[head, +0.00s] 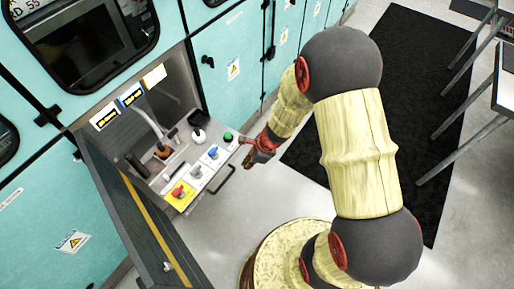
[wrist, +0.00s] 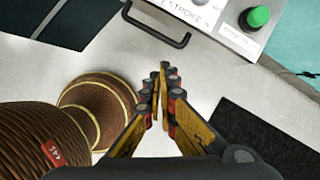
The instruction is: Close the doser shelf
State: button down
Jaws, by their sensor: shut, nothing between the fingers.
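The doser shelf (head: 205,168) is pulled out of the teal cabinet wall. It carries a red button on a yellow plate, blue and white knobs and a green button (head: 228,137). Its dark handle (head: 226,181) sticks out from the front edge and also shows at the top of the wrist view (wrist: 158,25). My gripper (head: 247,163) is just off the shelf's front right corner, beside the handle and apart from it. In the wrist view the gripper's fingers (wrist: 160,75) are together with nothing between them.
An open grey door panel (head: 130,215) with a yellow stripe stands left of the shelf. A black mat (head: 400,60) lies on the floor at the right, with tables (head: 508,85) beyond it. Pale floor lies in front of the shelf.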

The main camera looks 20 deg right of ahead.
jog(key=w+d+m+t+h, duration=0.1)
jog(key=w+d+m, duration=0.3)
jog(key=m, duration=0.1)
jog(key=w+a+f+m+b, duration=0.1)
jog(key=w+a+f+b, duration=0.3)
jog(key=f, duration=0.5)
jog(key=shift+w, duration=1.35)
jog(key=shift+r, duration=0.1)
